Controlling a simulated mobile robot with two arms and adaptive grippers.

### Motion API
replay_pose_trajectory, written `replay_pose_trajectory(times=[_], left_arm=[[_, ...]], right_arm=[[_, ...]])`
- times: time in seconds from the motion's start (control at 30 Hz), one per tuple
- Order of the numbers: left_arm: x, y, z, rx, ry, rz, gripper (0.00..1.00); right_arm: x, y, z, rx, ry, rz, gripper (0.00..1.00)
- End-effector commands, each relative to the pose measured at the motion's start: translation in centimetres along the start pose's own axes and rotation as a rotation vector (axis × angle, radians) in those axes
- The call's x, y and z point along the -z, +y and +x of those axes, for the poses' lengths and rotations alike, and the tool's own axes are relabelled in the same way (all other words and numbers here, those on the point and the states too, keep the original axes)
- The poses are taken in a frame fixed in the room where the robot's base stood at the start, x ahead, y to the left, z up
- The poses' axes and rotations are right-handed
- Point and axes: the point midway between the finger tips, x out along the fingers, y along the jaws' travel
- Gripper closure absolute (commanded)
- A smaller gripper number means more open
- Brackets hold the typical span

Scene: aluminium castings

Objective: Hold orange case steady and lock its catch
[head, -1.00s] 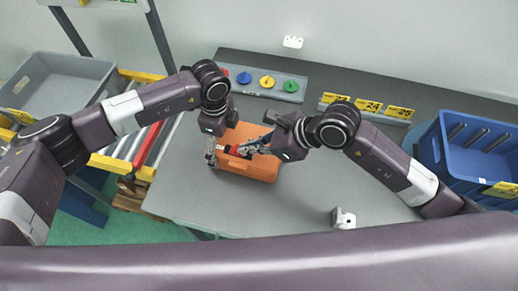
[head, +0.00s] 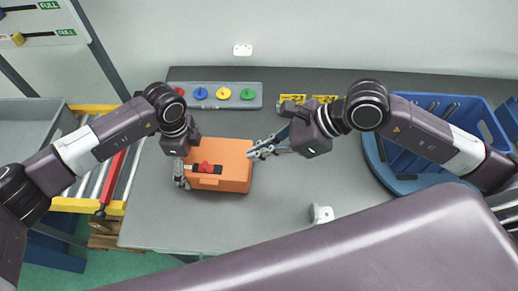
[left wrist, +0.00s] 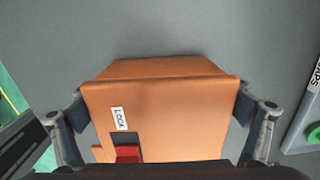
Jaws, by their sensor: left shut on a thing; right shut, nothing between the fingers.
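The orange case (head: 232,165) stands on the grey table in the head view. Its red catch (head: 206,168) lies in a dark slot on top, with dark slot on both sides of it. In the left wrist view the case (left wrist: 180,110) bears a LOCK label (left wrist: 119,118); part of the catch (left wrist: 127,153) shows below it, with a dark gap between. My left gripper (head: 186,160) is shut on the case, a finger at each side. My right gripper (head: 254,153) is shut and empty, its tips by the case's right edge. I cannot tell whether they touch it.
A panel with coloured knobs (head: 257,90) lies behind the case. A blue bin (head: 400,172) is at the right. A small pale metal part (head: 321,213) lies at front right. Table between case and bin is mostly clear.

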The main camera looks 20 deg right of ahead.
Motion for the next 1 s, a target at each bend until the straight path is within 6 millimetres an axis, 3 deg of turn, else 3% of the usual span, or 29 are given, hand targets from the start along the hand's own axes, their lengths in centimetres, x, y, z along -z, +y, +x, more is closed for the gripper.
replay_pose_trajectory(times=[0.43, 0.47, 0.5, 0.83, 1.0], left_arm=[[-0.1, 0.0, 0.0, 0.0, -0.001, -0.001, 0.43], [-0.1, 0.0, 0.0, 0.0, -0.001, -0.001, 0.05], [-0.1, 0.0, 0.0, 0.0, -0.001, -0.001, 0.01], [-0.1, 0.0, -0.1, 0.0, -0.001, -0.001, 0.0], [-0.1, -0.1, -1.8, 0.003, 0.0, -0.001, 0.0]], right_arm=[[-0.1, 0.0, -0.3, 0.0, -0.001, 0.0, 1.0], [-0.1, 0.0, -0.3, 0.0, -0.001, 0.0, 1.0], [-0.1, 0.0, -0.3, 0.0, -0.001, 0.0, 1.0], [-0.1, 0.0, -0.3, 0.0, -0.001, 0.0, 1.0], [-0.1, 0.0, -0.3, 0.0, -0.001, 0.0, 1.0]])
